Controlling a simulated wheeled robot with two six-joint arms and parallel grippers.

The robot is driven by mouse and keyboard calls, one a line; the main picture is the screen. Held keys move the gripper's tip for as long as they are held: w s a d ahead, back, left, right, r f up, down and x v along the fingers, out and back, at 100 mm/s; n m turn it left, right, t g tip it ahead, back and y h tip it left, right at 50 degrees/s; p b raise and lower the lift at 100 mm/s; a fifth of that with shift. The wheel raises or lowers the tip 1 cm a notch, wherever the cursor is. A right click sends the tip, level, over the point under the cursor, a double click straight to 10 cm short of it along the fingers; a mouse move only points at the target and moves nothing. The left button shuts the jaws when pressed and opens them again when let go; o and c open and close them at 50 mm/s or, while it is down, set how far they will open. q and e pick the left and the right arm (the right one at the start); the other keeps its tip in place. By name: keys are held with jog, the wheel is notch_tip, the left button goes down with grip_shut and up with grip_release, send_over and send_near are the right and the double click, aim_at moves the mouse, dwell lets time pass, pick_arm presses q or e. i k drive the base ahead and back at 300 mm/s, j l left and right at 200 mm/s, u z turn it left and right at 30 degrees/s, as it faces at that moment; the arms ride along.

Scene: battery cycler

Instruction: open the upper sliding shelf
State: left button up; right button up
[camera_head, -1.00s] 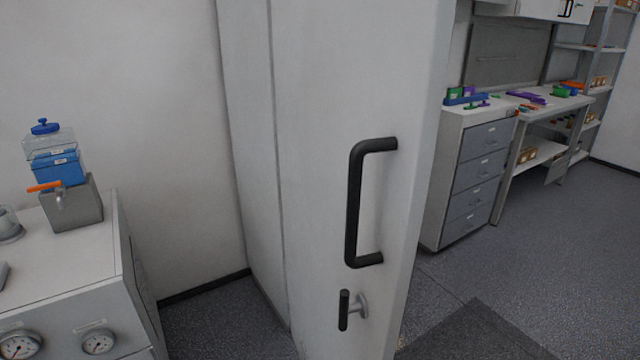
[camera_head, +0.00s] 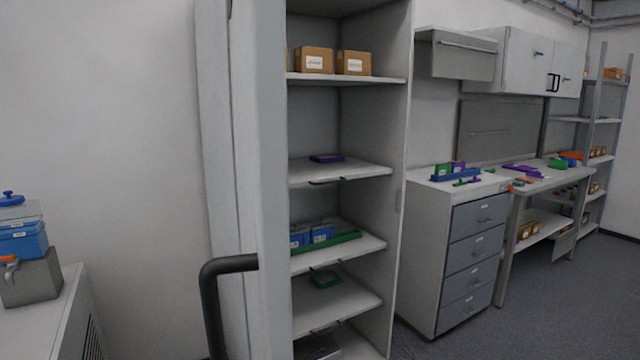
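A tall cabinet stands open in the middle of the head view, with several shelves inside. The upper shelf that has a dark pull on its front edge (camera_head: 350,172) carries a small purple piece (camera_head: 327,158) and sits back inside the cabinet. Below it, another shelf (camera_head: 350,252) holds blue boxes (camera_head: 311,236) and a green strip. The cabinet door (camera_head: 262,130) stands at the left of the opening and hides the left part of the shelves. Its black handle (camera_head: 212,300) shows at the bottom. Neither of my grippers is in view.
A grey drawer unit (camera_head: 472,262) and a workbench stand to the right. A low cabinet (camera_head: 62,300) with a blue container stands at left. Open floor (camera_head: 590,290) lies at right.

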aim_at(303, 171)
jog(key=l, duration=0.5)
jog(key=i+l, duration=0.15)
jog(key=l, duration=0.2)
jog(key=i+l, duration=0.2)
jog(key=l, duration=0.2)
jog(key=i+l, duration=0.15)
jog(key=l, duration=0.2)
jog(key=i+l, duration=0.15)
jog(key=l, duration=0.25)
jog(key=i+l, duration=0.2)
jog(key=l, duration=0.15)
